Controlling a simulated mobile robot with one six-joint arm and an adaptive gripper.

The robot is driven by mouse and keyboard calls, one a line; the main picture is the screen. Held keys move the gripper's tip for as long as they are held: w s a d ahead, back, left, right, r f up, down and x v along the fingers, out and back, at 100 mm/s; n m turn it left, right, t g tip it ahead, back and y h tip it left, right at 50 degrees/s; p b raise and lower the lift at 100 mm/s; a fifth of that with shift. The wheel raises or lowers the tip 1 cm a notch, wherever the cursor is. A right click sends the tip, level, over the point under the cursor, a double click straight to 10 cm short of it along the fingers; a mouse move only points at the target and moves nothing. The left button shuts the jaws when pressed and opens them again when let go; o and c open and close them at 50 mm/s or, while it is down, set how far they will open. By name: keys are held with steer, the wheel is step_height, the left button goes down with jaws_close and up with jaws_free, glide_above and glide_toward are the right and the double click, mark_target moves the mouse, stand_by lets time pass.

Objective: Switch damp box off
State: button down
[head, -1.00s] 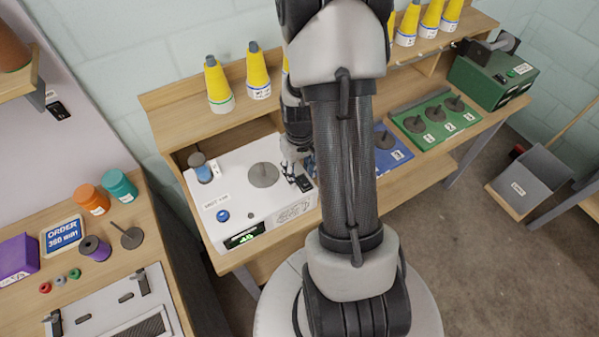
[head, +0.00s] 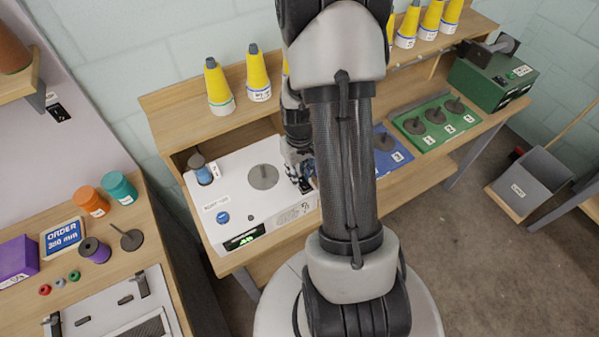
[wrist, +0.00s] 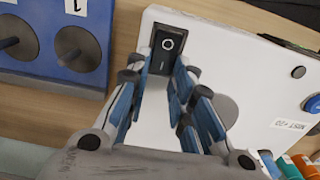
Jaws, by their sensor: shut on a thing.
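The damp box is the white box (head: 236,190) on the bench, with a grey round disc (head: 263,177) on top and a lit green display (head: 243,238) on its front.
A blue tray with dark spindles (wrist: 52,42) stands close beside the box. A blue bottle-like piece (head: 201,170) stands at the box's back left corner, and yellow cones (head: 258,75) line the shelf behind. A green tray (head: 436,121) is farther right.

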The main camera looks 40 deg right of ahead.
steer(key=shift+s+f+t+b, duration=0.15)
steer(key=shift+t+b, duration=0.65)
steer(key=shift+b, duration=1.15)
steer(key=t+b, duration=0.1)
steer(key=b, duration=0.3)
steer(key=shift+s+h, duration=0.15)
steer(key=shift+h, duration=0.15)
steer(key=shift+b, duration=0.55)
steer(key=shift+s+a+r+t+b, duration=0.15)
steer(key=shift+r+t+b, duration=0.2)
steer(key=shift+b, duration=0.6)
steer(key=shift+r, duration=0.1)
steer(key=c, duration=1.4)
jaws_free()
